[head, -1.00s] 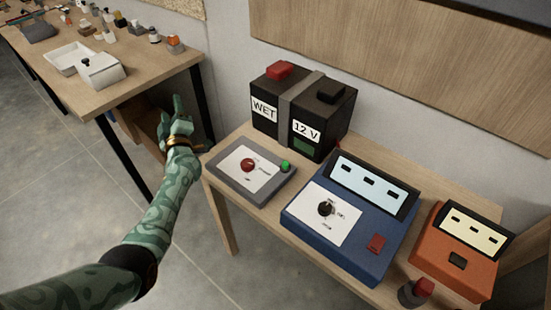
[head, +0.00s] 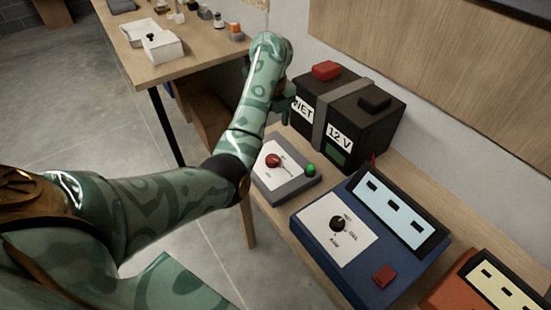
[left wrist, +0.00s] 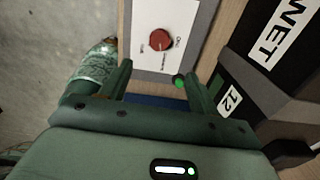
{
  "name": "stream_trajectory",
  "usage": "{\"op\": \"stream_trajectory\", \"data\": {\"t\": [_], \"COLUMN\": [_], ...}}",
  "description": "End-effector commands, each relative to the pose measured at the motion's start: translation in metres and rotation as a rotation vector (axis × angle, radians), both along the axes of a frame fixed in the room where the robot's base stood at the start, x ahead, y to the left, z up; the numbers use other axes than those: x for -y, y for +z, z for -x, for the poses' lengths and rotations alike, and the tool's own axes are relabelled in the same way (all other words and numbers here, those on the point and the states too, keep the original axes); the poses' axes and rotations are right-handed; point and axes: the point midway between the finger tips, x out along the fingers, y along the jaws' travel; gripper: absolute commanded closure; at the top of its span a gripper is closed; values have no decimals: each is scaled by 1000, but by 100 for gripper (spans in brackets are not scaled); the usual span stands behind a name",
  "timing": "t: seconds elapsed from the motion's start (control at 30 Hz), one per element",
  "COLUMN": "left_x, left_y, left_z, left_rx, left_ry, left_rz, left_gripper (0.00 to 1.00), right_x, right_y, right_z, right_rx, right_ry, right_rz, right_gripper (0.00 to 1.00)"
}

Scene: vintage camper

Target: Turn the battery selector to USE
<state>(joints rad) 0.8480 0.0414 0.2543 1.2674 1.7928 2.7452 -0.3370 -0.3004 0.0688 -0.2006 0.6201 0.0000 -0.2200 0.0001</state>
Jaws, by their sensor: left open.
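The grey box (head: 292,188) with a white plate carries a round red knob (head: 273,160) and a green button or lamp (head: 311,170). I take this knob for the battery selector; its small labels are too blurred to read. In the left wrist view, the red knob (left wrist: 160,39) sits beyond the fingertips and the green piece (left wrist: 180,81) is near the right finger. My left gripper (left wrist: 170,76) is open and empty, apart from the knob. In the head view my left arm hides most of that gripper, beside the battery. My right gripper is not seen.
A black 12 V battery (head: 375,135) with a grey strap stands just behind the grey box. A blue box (head: 375,260) with a black knob and an orange box (head: 455,290) stand to the right. Another table (head: 120,60) with small items is at the back left.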

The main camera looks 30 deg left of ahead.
Motion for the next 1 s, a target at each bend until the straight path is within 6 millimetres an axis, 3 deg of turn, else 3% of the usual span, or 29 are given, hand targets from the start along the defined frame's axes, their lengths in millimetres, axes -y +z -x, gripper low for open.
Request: {"op": "stream_trajectory", "data": {"t": [0.03,0.1,0.3,0.43,0.63,0.97,1.0], "left_x": [-1,0,-1,-1,-1,-1,-1], "left_y": [-24,-43,-94,-116,-133,-134,-134], "left_z": [0,0,1,0,0,0,0], "left_rx": [-8,-8,-9,-7,-3,-1,-1], "left_ry": [-1,0,-1,-1,1,0,0], "left_rz": [-2,-2,-4,-4,-5,-5,-5], "left_gripper": [39,39,39,39,39,39,50], "right_x": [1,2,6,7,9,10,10], "right_y": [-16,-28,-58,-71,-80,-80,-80], "right_z": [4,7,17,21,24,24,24], "right_rx": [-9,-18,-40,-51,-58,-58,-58], "right_ry": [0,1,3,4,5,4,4], "right_rz": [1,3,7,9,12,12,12], "right_gripper": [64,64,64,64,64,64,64]}}
